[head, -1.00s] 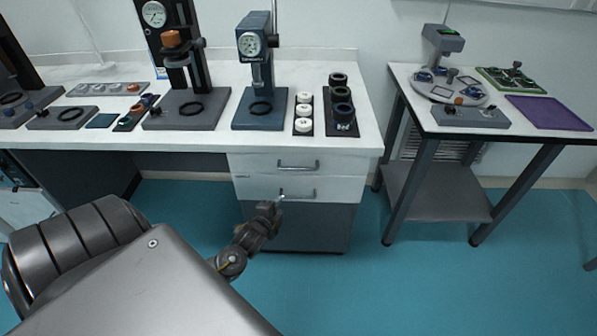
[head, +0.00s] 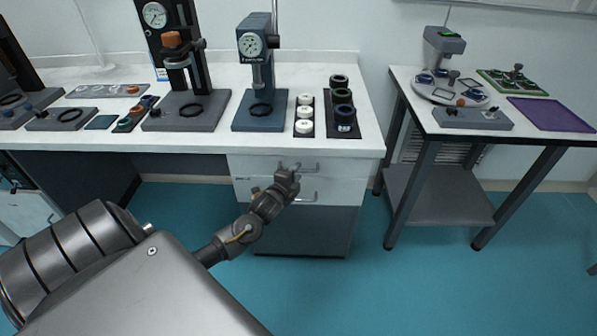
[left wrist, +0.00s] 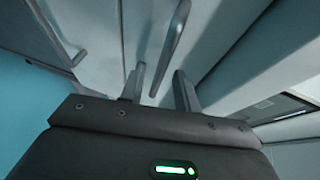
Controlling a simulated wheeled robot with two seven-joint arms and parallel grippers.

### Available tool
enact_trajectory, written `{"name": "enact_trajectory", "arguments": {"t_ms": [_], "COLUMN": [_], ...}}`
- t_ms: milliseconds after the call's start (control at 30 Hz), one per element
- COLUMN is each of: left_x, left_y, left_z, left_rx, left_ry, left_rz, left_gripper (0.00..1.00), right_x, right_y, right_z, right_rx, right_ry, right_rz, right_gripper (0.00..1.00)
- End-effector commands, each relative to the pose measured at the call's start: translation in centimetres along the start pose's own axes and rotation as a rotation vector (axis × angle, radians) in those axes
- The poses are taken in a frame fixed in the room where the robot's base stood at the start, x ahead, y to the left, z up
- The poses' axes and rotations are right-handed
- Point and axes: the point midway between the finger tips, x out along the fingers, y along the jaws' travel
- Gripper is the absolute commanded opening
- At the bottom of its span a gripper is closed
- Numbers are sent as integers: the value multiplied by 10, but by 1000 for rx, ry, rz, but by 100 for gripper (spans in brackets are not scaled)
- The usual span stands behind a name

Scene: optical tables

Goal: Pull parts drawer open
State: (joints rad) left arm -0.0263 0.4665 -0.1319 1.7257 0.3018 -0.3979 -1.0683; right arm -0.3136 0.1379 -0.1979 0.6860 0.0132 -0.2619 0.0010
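The white two-drawer front under the bench shows in the head view. The upper drawer (head: 250,165) has a grey bar handle (head: 309,167), partly hidden by my left gripper. The lower drawer (head: 250,189) has a like handle (head: 308,198). Both drawers look flush with the cabinet. My left gripper (head: 294,168) is at the upper handle. In the left wrist view its two fingers (left wrist: 160,88) are apart, with the upper handle (left wrist: 175,38) running between and beyond them. I cannot tell whether they touch it. My right gripper is out of view.
The bench top (head: 225,140) above carries dial-gauge stands (head: 260,80) and trays of rings and white parts. A side table (head: 420,128) stands at the right. The teal floor (head: 420,285) in front of the cabinet is clear.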

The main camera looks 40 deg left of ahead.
Motion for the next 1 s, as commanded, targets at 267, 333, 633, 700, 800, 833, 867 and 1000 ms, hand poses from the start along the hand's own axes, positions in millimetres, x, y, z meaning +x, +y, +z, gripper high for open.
{"name": "enact_trajectory", "arguments": {"t_ms": [267, 333, 633, 700, 800, 833, 867, 1000], "left_x": [21, 22, 22, 22, 22, 22, 21, 21], "left_y": [1, 1, 1, 1, 1, 1, 1, 1], "left_z": [-1, -1, 0, 0, 0, 0, 0, 0], "left_rx": [-1, -1, -1, -1, -1, -1, -1, -1], "left_ry": [1, 1, 1, 1, 1, 1, 1, 1], "left_rz": [1, 1, 1, 1, 1, 1, 1, 2], "left_gripper": [32, 32, 17, 8, 0, 0, 0, 0], "right_x": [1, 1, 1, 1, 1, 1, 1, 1], "right_y": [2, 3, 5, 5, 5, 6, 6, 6], "right_z": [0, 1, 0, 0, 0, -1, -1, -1], "right_rx": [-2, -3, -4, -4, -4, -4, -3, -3], "right_ry": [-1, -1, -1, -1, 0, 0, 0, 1], "right_rz": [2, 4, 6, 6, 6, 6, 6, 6], "right_gripper": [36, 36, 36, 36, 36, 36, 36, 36]}}
